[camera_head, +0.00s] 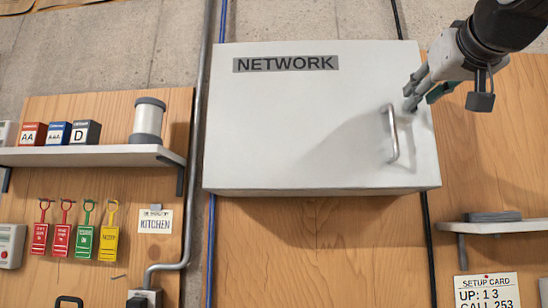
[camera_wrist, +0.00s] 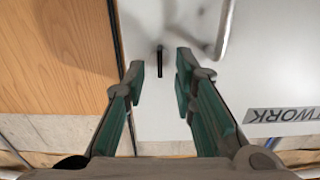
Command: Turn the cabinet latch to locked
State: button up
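A white cabinet (camera_head: 290,120) labelled NETWORK hangs on the wood wall, its door closed. In the wrist view the small dark latch (camera_wrist: 160,62) sits on the white door as a short bar, upright in that picture. My gripper (camera_wrist: 158,72) is open, with one finger on either side of the latch and a gap visible at each side. In the head view my gripper (camera_head: 412,97) reaches in from the upper right to the door's right edge. Its fingers hide most or all of the latch there. Whether the fingertips touch the door, I cannot tell.
A metal bar handle (camera_head: 393,133) stands out from the door just below my gripper; it also shows in the wrist view (camera_wrist: 225,28). A small shelf (camera_head: 490,227) is at the lower right. A stocked shelf (camera_head: 90,156) and hanging coloured tags (camera_head: 85,232) are at the left.

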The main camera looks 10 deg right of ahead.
jog(key=v, duration=0.9)
jog(key=shift+s, duration=0.35)
jog(key=shift+a, duration=0.1)
jog(key=w+a+f+n+g+y, duration=0.1)
jog(key=w+a+f+g+y, duration=0.2)
jog(key=f, duration=1.1)
jog(key=w+a+f+n+g+y, duration=0.1)
jog(key=w+a+f+g, duration=0.3)
jog(key=f, duration=1)
jog(key=s+a+f+g, duration=0.2)
jog(key=s+f, duration=0.1)
jog(key=f, duration=0.5)
jog(key=s+a+f+n+g, duration=0.1)
jog(key=s+a+f+g, duration=0.1)
jog(key=f, duration=0.6)
jog(key=s+a+f+g+y, duration=0.1)
jog(key=s+a+f+g, duration=0.1)
jog(key=s+f, duration=0.4)
notch_tip(320, 180, down, 3)
jog(key=shift+a+r, duration=0.1)
jog(key=shift+a, duration=0.6)
